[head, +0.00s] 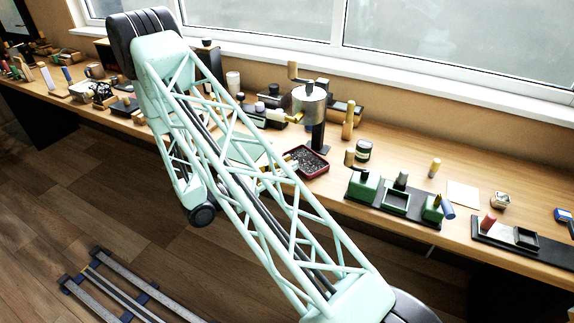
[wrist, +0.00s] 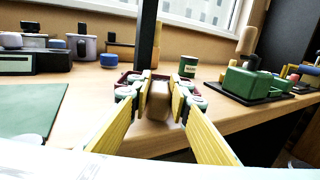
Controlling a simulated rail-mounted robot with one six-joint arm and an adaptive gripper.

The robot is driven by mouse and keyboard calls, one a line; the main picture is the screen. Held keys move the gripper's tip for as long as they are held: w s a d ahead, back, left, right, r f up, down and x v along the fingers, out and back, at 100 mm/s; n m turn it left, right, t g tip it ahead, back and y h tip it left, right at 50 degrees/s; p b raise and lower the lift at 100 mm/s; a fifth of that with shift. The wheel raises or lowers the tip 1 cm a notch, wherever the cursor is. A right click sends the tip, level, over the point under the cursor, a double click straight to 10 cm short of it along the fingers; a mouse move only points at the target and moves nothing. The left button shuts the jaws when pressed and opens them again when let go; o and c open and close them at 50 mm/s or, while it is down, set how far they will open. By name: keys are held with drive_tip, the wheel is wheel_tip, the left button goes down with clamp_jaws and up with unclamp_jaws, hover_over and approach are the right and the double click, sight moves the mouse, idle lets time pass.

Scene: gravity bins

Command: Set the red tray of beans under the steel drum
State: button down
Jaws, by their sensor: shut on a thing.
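My gripper (head: 287,163) is shut on the tray's near left side. In the wrist view, the yellow fingers of my gripper (wrist: 158,102) reach to the dark red tray (wrist: 126,76), mostly hidden behind them. The drum is out of the wrist view.
The dark post (wrist: 147,35) rises just beyond the tray. A green-labelled jar (head: 363,150) and a wooden-handled green device (head: 362,185) stand to the right. A wooden peg (head: 349,120) stands beside the post. A green mat (wrist: 30,112) lies left in the wrist view.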

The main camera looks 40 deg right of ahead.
drive_tip(key=shift+f, duration=0.25)
drive_tip(key=c, duration=2.3)
unclamp_jaws()
drive_tip(key=shift+a, duration=0.2)
drive_tip(key=shift+w+a, duration=0.2)
drive_tip(key=shift+a, duration=2.7)
drive_tip(key=shift+w+a, duration=0.2)
drive_tip(key=shift+a, duration=2.7)
